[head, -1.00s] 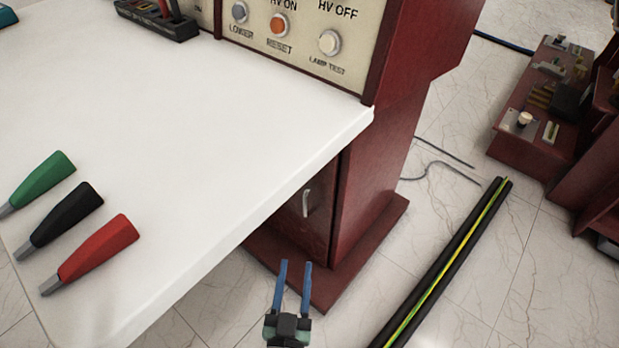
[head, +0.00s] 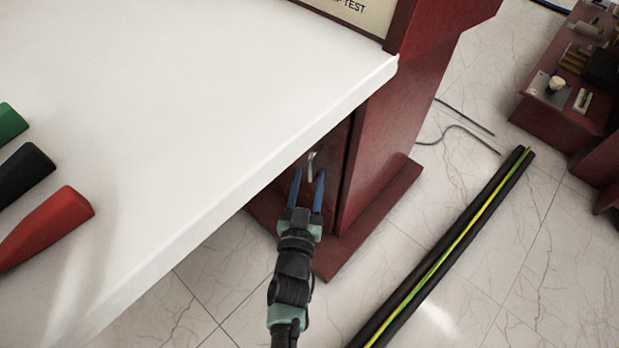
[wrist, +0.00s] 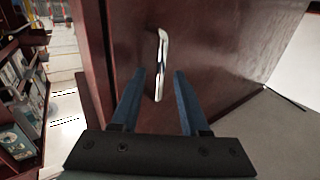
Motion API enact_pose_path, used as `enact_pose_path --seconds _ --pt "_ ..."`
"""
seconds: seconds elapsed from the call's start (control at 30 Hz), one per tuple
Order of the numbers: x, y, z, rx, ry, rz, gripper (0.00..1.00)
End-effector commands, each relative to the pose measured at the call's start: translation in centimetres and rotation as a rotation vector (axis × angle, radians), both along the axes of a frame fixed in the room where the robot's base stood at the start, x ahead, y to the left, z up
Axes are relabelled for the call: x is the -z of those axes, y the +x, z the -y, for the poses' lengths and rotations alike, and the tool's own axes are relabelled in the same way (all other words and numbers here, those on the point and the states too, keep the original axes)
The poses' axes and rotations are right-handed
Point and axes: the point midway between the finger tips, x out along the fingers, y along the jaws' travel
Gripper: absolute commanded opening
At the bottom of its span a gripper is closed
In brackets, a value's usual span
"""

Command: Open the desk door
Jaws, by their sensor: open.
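The desk door (head: 331,150) is a dark red panel under the white desk top, and it looks shut. Its metal handle (head: 311,162) is a short silver bar, partly behind my fingertips in the head view. In the wrist view the handle (wrist: 160,63) stands lengthwise on the door (wrist: 205,50), with its lower end between my blue fingers. My gripper (head: 307,174) is open, one finger on each side of the handle's line; it also shows in the wrist view (wrist: 159,76). I cannot tell whether the fingers touch the handle or the door.
The white desk top (head: 200,90) overhangs the door, with red, black and green clips (head: 48,225) at its left. A black cable duct with a yellow-green stripe (head: 445,250) lies on the floor to the right.

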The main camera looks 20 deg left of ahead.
Motion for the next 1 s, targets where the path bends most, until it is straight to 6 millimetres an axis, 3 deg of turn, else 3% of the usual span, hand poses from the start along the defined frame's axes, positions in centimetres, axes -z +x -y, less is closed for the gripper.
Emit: enact_pose_path --seconds 0.2,0.47,0.7,1.0 --pt "0.02 1.31 -0.34 0.0 0.0 0.0 0.45" --pt "-0.03 1.36 -0.34 0.0 0.0 -0.001 0.45" --pt "-0.02 1.34 -0.33 0.0 0.0 -0.001 0.02" --pt "-0.01 1.33 -0.33 0.0 0.0 -0.001 0.0"
